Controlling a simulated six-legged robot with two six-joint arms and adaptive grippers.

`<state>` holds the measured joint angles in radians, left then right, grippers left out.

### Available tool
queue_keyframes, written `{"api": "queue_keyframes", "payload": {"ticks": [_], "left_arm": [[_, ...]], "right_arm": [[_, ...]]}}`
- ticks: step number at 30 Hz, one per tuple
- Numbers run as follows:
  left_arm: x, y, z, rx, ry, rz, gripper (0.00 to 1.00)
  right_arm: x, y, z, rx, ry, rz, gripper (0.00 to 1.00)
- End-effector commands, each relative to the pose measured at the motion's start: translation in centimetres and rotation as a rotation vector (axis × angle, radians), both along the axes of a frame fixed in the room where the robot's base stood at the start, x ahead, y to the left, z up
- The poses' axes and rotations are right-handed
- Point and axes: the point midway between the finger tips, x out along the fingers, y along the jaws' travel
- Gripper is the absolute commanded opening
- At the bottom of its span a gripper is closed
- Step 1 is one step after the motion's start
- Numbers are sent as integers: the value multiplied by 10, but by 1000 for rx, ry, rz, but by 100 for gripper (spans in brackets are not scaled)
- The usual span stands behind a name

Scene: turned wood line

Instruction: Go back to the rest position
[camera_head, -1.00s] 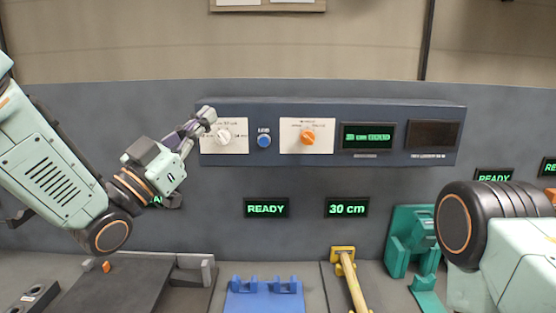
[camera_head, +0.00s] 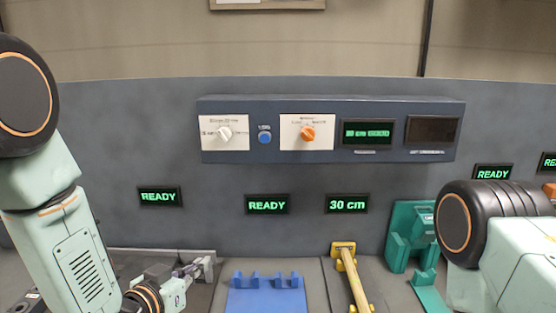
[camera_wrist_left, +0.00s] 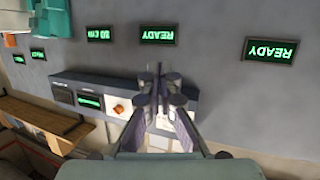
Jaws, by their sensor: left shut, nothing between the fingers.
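My left gripper (camera_head: 196,268) is low in the head view, beside the grey bracket at the bench's back edge and well below the control panel (camera_head: 330,105). Its fingers are shut and empty. In the left wrist view my left gripper (camera_wrist_left: 158,82) shows with its fingers together, and the panel (camera_wrist_left: 72,82) appears upside down behind it. The panel carries a white knob (camera_head: 224,133), a blue button (camera_head: 265,137) and an orange knob (camera_head: 307,133). My right arm is at the right edge of the head view; its gripper is out of view.
A blue cradle (camera_head: 265,298) stands right of my left gripper. Beyond it are a yellow tool (camera_head: 354,280) and a green fixture (camera_head: 398,240). Displays (camera_head: 160,197) on the back wall read READY and 30 cm. The space before the panel is clear.

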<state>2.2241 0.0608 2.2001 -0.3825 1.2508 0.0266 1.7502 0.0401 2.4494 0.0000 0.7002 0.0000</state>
Motion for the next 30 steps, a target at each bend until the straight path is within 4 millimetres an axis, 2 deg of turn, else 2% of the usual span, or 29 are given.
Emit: {"api": "queue_keyframes", "payload": {"ticks": [1, 5, 6, 8, 12, 15, 18, 24, 25, 30], "left_arm": [[-18, 5, -32, 14, 96, 23, 0], [-68, 18, -101, 52, 328, 80, 0], [-86, 22, -120, 63, 399, 96, 0], [-115, 28, -146, 82, 505, 119, 0], [-189, 41, -197, 126, 753, 174, 0], [-241, 48, -220, 155, 912, 205, 0], [-290, 55, -235, 181, 1053, 235, 0], [-375, 64, -249, 228, 1296, 282, 0], [-369, 63, -258, 225, 1280, 281, 0], [-367, 63, -288, 224, 1275, 280, 0]], "right_arm": [[0, 0, 0, 0, 1, 0, 40], [0, 0, 0, 0, 1, 0, 40], [0, 0, 0, 0, 1, 0, 40], [0, 0, 0, 0, 1, 0, 40], [0, 0, 0, 0, 1, 0, 40], [0, 0, 0, 0, 1, 0, 40], [0, 0, 0, 0, 1, 0, 40], [-1, 0, -2, 0, 1, 0, 40], [0, 0, -11, 0, 1, 0, 40], [-1, 0, -42, 0, 2, 0, 40]]}}
